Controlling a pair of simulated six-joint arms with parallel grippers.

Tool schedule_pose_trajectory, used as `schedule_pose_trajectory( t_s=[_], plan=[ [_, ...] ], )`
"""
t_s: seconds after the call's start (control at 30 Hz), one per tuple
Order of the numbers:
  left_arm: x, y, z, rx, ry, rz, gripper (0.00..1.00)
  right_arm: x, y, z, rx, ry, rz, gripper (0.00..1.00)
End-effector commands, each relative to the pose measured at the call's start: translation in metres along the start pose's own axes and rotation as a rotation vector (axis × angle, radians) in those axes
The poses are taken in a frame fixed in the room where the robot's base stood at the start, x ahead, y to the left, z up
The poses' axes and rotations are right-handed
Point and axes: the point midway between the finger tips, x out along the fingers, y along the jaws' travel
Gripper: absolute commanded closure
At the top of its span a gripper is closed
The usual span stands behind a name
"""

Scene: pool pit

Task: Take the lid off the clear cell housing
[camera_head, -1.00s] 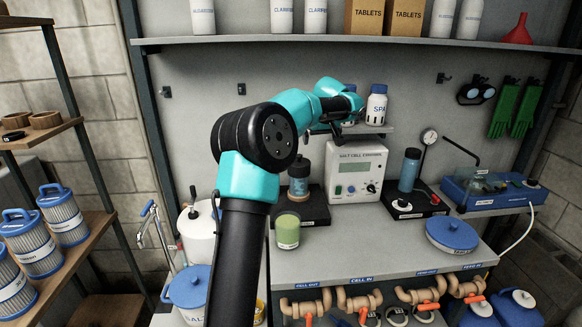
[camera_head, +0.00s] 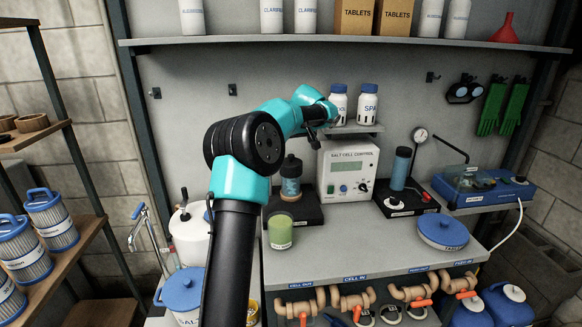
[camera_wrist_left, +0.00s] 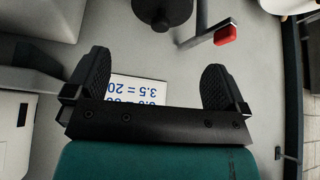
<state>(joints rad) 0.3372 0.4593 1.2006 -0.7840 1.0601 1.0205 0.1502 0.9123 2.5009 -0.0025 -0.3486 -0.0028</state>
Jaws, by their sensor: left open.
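The clear cell housing (camera_head: 291,187) is an upright bluish see-through cylinder on a black base, left of the salt cell control box (camera_head: 348,170). Its dark lid (camera_head: 291,165) is on top. My left gripper (camera_head: 312,141) is above and slightly right of the housing, near the control box's top left corner, and apart from the lid. In the left wrist view, its two black fingers (camera_wrist_left: 155,88) are wide apart with nothing between them. A dark round part (camera_wrist_left: 163,10) shows at that view's top edge; I cannot tell what it is. My right gripper is not in view.
Two white bottles (camera_head: 368,104) stand on a small shelf just right of my gripper. A green jar (camera_head: 280,232) stands in front of the housing. A blue cylinder (camera_head: 401,168) on a black base is right of the control box. The front middle of the bench is clear.

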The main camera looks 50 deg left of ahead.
Motion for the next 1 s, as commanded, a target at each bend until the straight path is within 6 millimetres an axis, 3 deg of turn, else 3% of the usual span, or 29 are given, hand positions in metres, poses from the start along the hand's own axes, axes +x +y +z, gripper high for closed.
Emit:
schedule_pose_trajectory(
  t_s=[0.3, 0.77, 1.0],
  plan=[
    [0.050, -0.001, 0.000, 0.000, -0.002, -0.002, 0.00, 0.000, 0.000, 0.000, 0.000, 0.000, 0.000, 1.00],
    [0.058, 0.000, 0.000, 0.000, -0.001, 0.000, 0.00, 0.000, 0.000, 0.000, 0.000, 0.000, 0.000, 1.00],
    [0.084, -0.002, 0.002, 0.000, -0.002, -0.002, 0.00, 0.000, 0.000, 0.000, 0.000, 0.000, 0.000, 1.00]
  ],
)
